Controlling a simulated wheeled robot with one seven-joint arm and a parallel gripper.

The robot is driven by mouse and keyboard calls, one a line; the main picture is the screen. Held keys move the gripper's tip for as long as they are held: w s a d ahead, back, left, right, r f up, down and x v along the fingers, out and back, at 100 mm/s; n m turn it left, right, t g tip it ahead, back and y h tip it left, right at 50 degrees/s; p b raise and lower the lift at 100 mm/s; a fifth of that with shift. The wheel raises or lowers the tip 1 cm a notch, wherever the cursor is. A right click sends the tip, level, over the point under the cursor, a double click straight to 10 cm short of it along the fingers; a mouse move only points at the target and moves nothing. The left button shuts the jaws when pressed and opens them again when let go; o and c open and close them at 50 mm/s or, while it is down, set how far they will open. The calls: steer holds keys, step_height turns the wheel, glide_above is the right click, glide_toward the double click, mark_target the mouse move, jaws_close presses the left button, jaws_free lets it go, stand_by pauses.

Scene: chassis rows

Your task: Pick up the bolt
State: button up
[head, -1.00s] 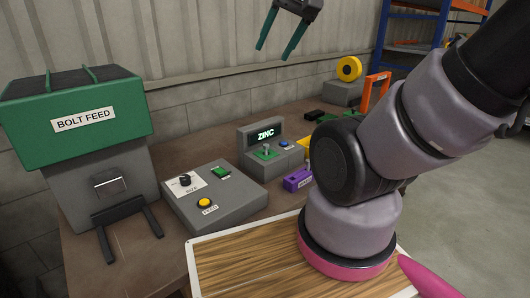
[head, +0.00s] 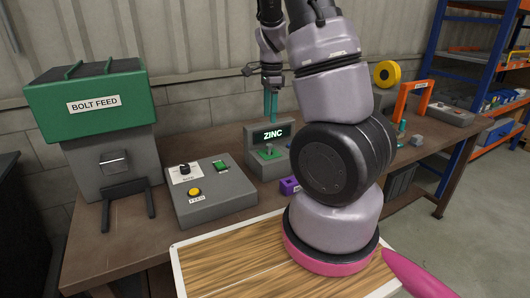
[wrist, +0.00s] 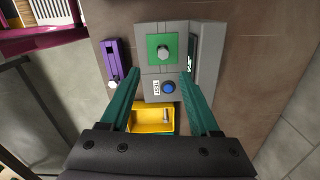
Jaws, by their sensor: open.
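A grey bolt (head: 269,149) stands upright on the green pad of the grey station whose display reads ZINC (head: 273,135). In the wrist view, the bolt (wrist: 163,50) shows from above on its green square (wrist: 153,40). A small silvery piece (wrist: 166,115) lies in a yellow tray (wrist: 145,126); I cannot tell whether it is also a bolt. My gripper (head: 271,106) points down above the ZINC station in the head view. In the wrist view its teal fingers (wrist: 160,73) are apart, with nothing between them.
The BOLT FEED machine (head: 94,104) and a grey control box with a yellow button (head: 194,192) stand left on the bench. A blue button (wrist: 168,88) is on the station. A purple block (head: 289,186) is beside it. An orange frame (head: 410,97) stands at the right.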

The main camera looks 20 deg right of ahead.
glide_above(269, 145)
step_height(269, 145, down, 7)
steer(key=shift+s+d+r, duration=0.1)
steer(key=shift+s+r, duration=0.05)
steer(key=shift+r, duration=0.05)
steer(key=f, duration=0.5)
steer(key=shift+w, duration=0.25)
jaws_close()
